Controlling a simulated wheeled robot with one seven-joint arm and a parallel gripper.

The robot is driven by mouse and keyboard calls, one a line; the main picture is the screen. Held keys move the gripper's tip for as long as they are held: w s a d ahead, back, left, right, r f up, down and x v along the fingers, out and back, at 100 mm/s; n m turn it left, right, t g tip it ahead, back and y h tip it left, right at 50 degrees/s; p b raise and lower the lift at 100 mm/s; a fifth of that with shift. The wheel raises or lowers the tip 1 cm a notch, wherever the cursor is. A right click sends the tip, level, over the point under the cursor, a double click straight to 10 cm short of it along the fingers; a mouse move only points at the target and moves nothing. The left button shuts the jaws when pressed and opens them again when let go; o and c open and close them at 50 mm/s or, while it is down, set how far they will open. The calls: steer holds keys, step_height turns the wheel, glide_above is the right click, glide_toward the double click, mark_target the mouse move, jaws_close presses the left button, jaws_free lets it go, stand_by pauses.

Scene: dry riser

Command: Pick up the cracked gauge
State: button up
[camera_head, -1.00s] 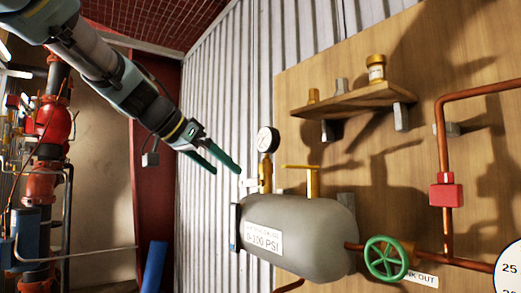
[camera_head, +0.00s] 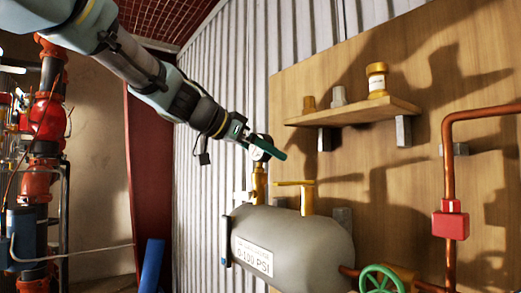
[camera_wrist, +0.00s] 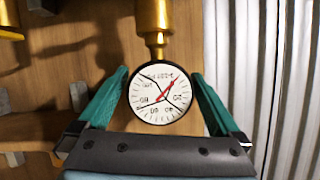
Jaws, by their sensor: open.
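The cracked gauge (camera_wrist: 160,92) has a round white dial with dark crack lines, a red needle and a black rim. In the wrist view it sits on a brass fitting (camera_wrist: 154,28) and lies between the two green fingers of my gripper (camera_wrist: 160,105). The fingers are apart, with a gap on both sides of the gauge. In the head view my gripper (camera_head: 262,146) is at the gauge, on top of the brass stem (camera_head: 259,182) of the grey tank (camera_head: 290,245). The gauge is mostly hidden there by the gripper.
A yellow T-handle (camera_head: 294,184) stands right of the stem. A wooden shelf (camera_head: 350,112) with small brass and grey fittings is on the board above right. A green valve wheel (camera_head: 381,280) and copper pipe (camera_head: 448,160) are at right. Corrugated metal wall (camera_head: 225,90) is behind.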

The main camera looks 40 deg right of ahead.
steer(key=shift+p+x, duration=0.35)
steer(key=shift+x, duration=0.85)
steer(key=c, duration=1.3)
steer(key=shift+c, duration=0.5)
steer(key=shift+r, duration=0.15)
